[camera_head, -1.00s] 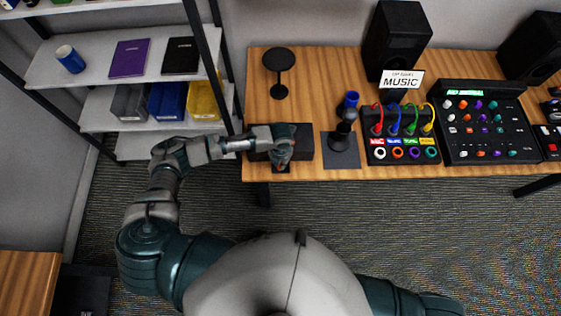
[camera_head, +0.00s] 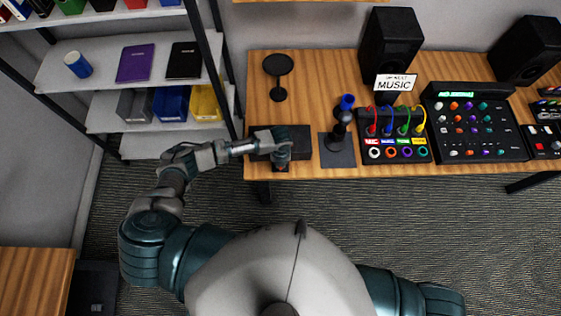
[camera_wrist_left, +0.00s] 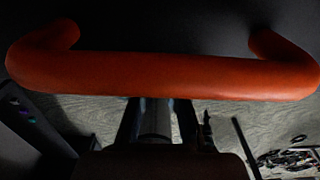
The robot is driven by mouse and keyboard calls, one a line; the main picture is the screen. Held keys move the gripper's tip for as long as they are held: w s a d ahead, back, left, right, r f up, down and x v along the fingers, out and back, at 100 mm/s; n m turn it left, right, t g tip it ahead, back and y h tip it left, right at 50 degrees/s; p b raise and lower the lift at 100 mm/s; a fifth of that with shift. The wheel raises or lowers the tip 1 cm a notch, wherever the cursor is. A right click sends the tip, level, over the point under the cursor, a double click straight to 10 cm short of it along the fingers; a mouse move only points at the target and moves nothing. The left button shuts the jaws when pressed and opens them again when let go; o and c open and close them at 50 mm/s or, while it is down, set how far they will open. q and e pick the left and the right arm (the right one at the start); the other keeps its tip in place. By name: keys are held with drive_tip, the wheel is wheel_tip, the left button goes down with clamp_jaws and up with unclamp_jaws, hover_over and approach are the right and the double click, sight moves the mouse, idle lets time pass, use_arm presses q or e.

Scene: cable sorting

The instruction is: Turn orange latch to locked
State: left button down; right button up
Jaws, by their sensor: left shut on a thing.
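The orange latch (camera_wrist_left: 160,75) fills the upper part of the left wrist view as a rounded bar with bent ends. It is mounted on a dark surface. In the head view the black box (camera_head: 303,142) sits at the desk's front left edge. My left gripper (camera_head: 281,158) is at the front of this box and shut on the latch, which it mostly hides in this view. The exact finger contact and the latch's locked or unlocked mark cannot be made out. My right gripper is out of view.
The wooden desk (camera_head: 258,100) holds a black round-topped stand (camera_head: 278,66), a blue-topped black stand (camera_head: 341,130), a cable box (camera_head: 396,150) and a mixer (camera_head: 475,130) to the right. A shelf unit (camera_head: 110,118) stands left. Free floor lies before the desk.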

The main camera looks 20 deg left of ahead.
use_arm(q)
drive_tip(key=shift+w+r, duration=0.15)
drive_tip(key=shift+w, duration=0.05)
drive_tip(key=c, duration=1.5)
unclamp_jaws()
wheel_tip(320, 180, up, 12)
drive_tip(key=shift+f, duration=0.1)
